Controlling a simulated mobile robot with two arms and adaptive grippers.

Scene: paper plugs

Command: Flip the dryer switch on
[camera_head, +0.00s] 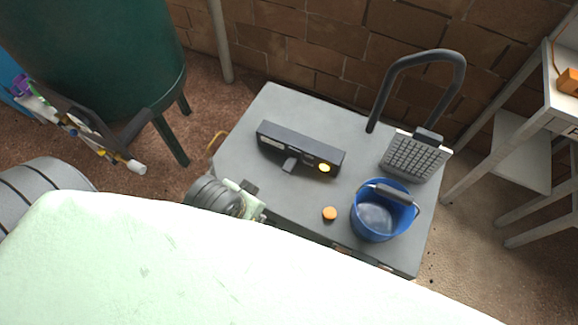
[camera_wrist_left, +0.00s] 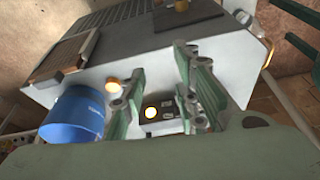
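A dark control box (camera_head: 300,148) lies on the grey worktop (camera_head: 345,122) in the head view. It has a lit yellow lamp (camera_head: 324,168) near its right end and a small grey lever (camera_head: 290,163) on its front. In the left wrist view the box (camera_wrist_left: 172,108) and its lamp (camera_wrist_left: 151,112) show between the fingers. My left gripper (camera_head: 252,190) is at the worktop's left front, apart from the box in the head view. In the left wrist view its green fingers (camera_wrist_left: 162,80) stand apart with nothing held. My right gripper is not in view.
A blue bucket (camera_head: 372,222) and an orange round knob (camera_head: 329,214) are at the front right of the worktop. A dark green tank (camera_head: 95,55) stands at the left; a pale shelf (camera_head: 515,150) stands at the right.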

